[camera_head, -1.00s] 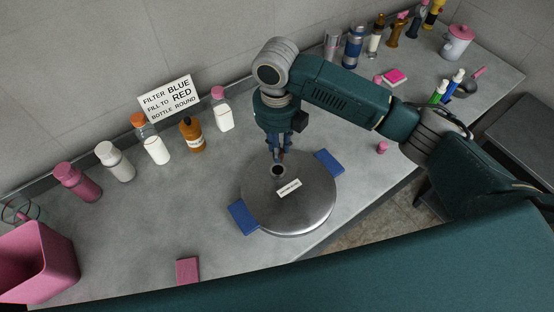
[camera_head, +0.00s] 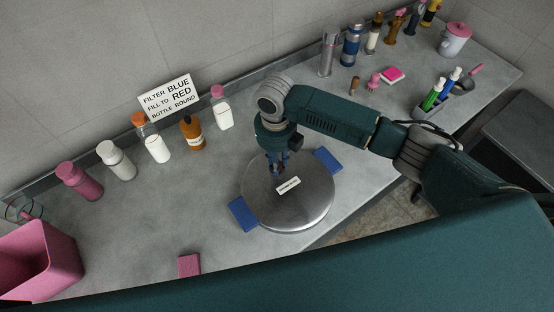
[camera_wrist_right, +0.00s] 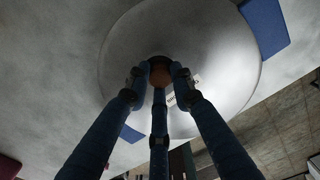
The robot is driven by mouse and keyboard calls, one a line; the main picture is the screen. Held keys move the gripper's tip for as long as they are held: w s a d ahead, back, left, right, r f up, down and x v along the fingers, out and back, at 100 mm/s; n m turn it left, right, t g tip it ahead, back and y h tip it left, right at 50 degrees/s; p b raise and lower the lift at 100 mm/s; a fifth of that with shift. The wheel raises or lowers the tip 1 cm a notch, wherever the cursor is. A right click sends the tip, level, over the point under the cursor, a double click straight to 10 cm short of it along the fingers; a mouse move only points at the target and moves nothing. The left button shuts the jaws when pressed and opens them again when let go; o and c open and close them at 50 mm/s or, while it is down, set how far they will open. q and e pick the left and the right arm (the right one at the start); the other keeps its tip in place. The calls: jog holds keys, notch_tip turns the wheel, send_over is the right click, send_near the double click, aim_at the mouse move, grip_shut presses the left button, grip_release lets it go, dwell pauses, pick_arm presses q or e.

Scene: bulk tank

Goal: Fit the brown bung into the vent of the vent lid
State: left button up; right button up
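The vent lid (camera_head: 312,208) is a round grey metal disc with a white label, lying on the counter between two blue pads. My right gripper (camera_head: 278,170) is low over the lid's far left part, where the vent is hidden from the head view. In the right wrist view, the three fingers of my right gripper (camera_wrist_right: 159,78) close around the brown bung (camera_wrist_right: 160,76). The dark vent (camera_wrist_right: 160,61) shows just past the bung. I cannot tell how far the bung sits in the vent. My left gripper is not in view.
Several bottles stand along the wall left of the arm, including an amber one (camera_head: 192,134). A pink bin (camera_head: 38,262) is at the left and a pink block (camera_head: 189,265) at the front.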

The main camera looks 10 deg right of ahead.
jog(key=o, duration=0.3)
jog(key=shift+r, duration=0.5)
notch_tip(320, 180, up, 11)
jog(key=b, duration=0.3)
jog(key=shift+a+r, duration=0.1)
jog(key=shift+r, duration=0.05)
